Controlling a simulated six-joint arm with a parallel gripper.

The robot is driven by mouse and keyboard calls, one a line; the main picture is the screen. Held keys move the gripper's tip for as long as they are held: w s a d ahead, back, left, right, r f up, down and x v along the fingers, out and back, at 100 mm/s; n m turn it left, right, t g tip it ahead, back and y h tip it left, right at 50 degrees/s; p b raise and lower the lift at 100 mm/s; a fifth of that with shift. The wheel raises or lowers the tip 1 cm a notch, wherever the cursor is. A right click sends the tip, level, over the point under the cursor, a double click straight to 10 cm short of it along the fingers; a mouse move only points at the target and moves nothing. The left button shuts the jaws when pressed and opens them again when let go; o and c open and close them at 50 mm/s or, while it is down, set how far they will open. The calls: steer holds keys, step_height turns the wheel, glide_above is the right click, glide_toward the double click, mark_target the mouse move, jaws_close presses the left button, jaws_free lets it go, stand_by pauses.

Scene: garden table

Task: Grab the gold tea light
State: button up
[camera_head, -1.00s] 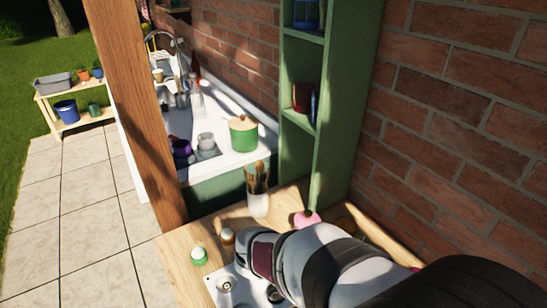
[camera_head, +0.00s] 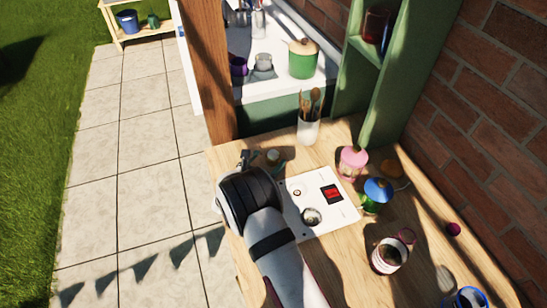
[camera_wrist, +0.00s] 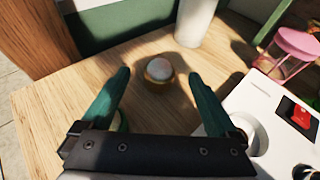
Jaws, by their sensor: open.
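The gold tea light (camera_wrist: 158,69), a small round gold cup with a pale top, sits upright on the wooden table in the wrist view. My gripper (camera_wrist: 159,78) is open, with its two teal fingers spread left and right and the tea light between and just beyond their tips. No contact with it shows. In the head view the tea light (camera_head: 273,156) shows small beside my gripper, which my wrist mostly hides.
A green-rimmed item (camera_wrist: 121,124) is partly hidden behind my left finger. A white utensil holder (camera_head: 308,131) stands behind the tea light. A white panel with a red switch (camera_head: 332,194) lies right. A pink lantern (camera_head: 352,163) and blue-topped lantern (camera_head: 377,190) stand further right.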

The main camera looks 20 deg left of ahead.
mark_target(273, 158)
steer(key=x, duration=0.3)
steer(key=shift+s, duration=0.1)
steer(key=c, duration=1.5)
